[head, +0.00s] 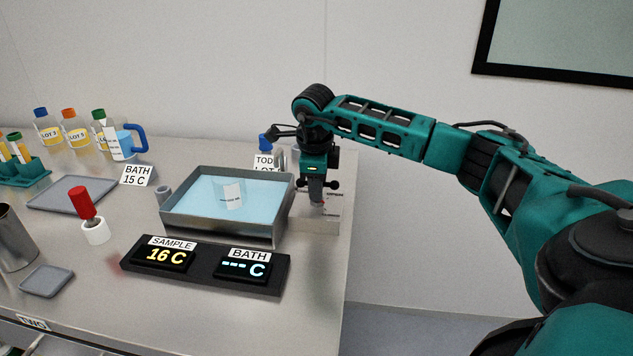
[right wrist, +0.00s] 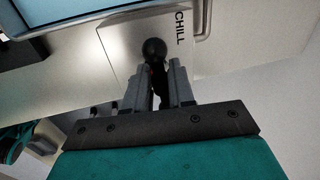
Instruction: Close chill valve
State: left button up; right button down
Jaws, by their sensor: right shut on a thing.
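The chill valve's metal block (head: 318,226) stands at the right end of the bath, near the table's right edge. My right gripper (head: 317,200) points down over this block. In the right wrist view, a plate marked CHILL (right wrist: 183,30) lies under the fingers. There the right gripper (right wrist: 160,82) is shut on the valve's dark handle, whose black ball knob (right wrist: 153,50) shows just beyond the fingertips. The fingers hide most of the handle, so its exact angle is unclear. My left gripper is not in view.
The bath tray (head: 222,228) holds blue liquid and a labelled beaker (head: 229,194). The display (head: 205,265) in front reads SAMPLE 16 C and BATH dashes. A red-handled tool (head: 80,202), a grey tray (head: 70,193) and several bottles stand left. Right of the table is open floor.

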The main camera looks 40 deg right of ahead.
jog(key=shift+s+a+f+m, duration=0.15)
jog(key=shift+s+f+m, duration=0.05)
jog(key=shift+f+m, duration=0.1)
jog(key=c, duration=1.4)
grip_release()
jog(key=o, duration=0.3)
jog(key=shift+r, duration=0.15)
jog(key=shift+w+r, duration=0.1)
jog(key=shift+r, duration=0.15)
jog(key=r, duration=0.4)
jog(key=s+a+r, duration=0.1)
jog(key=r, duration=0.3)
jog(key=a+r, duration=0.1)
jog(key=r, duration=0.3)
jog(key=shift+s+r, duration=0.15)
jog(key=shift+s, duration=0.1)
jog(key=shift+a, duration=0.1)
